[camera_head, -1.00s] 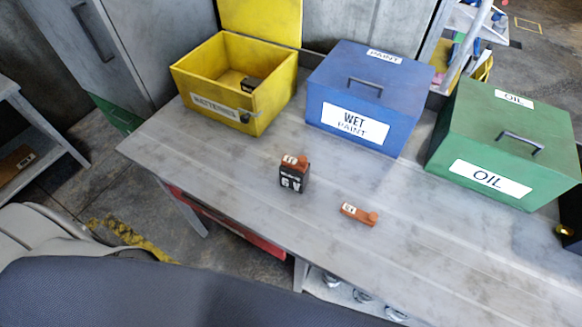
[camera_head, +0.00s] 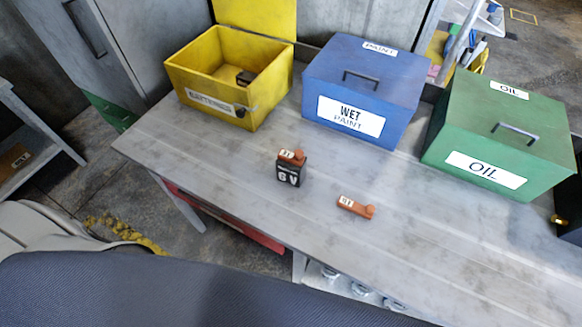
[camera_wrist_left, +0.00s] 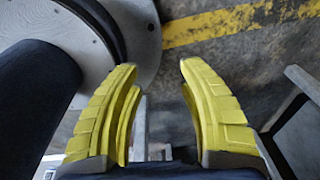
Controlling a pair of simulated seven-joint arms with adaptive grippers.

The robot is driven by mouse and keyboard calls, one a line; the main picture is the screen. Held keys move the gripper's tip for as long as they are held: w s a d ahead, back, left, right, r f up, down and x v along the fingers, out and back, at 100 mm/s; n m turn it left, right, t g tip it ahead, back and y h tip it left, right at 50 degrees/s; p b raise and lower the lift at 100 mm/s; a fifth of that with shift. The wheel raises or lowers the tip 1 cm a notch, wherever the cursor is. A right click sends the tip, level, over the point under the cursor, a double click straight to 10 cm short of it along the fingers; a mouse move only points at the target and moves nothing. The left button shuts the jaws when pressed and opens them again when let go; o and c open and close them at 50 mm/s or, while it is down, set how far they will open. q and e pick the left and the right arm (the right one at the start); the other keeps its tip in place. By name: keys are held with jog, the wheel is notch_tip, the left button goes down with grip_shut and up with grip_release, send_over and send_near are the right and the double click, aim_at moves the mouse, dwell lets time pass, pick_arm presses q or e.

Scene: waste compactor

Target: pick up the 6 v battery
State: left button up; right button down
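The 6 V battery (camera_head: 291,171) is a small black block with a white "6 V" marking and an orange-brown top. It stands upright on the grey workbench (camera_head: 230,190) in the head view. A flat orange-brown piece with a white label (camera_head: 356,207) lies on the bench to its right, apart from it. My left gripper (camera_wrist_left: 158,75) shows in the left wrist view with its yellow fingers spread and nothing between them. Floor is behind it, and no battery shows there. Neither gripper is in the head view; my right gripper is in no view.
An open yellow batteries box (camera_head: 213,102) with a dark item inside stands at the bench's back left. A closed blue wet paint box (camera_head: 345,119) and a closed green oil box (camera_head: 470,165) stand to its right. Bench space around the battery is clear.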

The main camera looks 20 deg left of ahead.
pick_arm(q)
jog(key=o, duration=1.1)
jog(key=shift+c, duration=0.2)
jog(key=shift+a, duration=0.1)
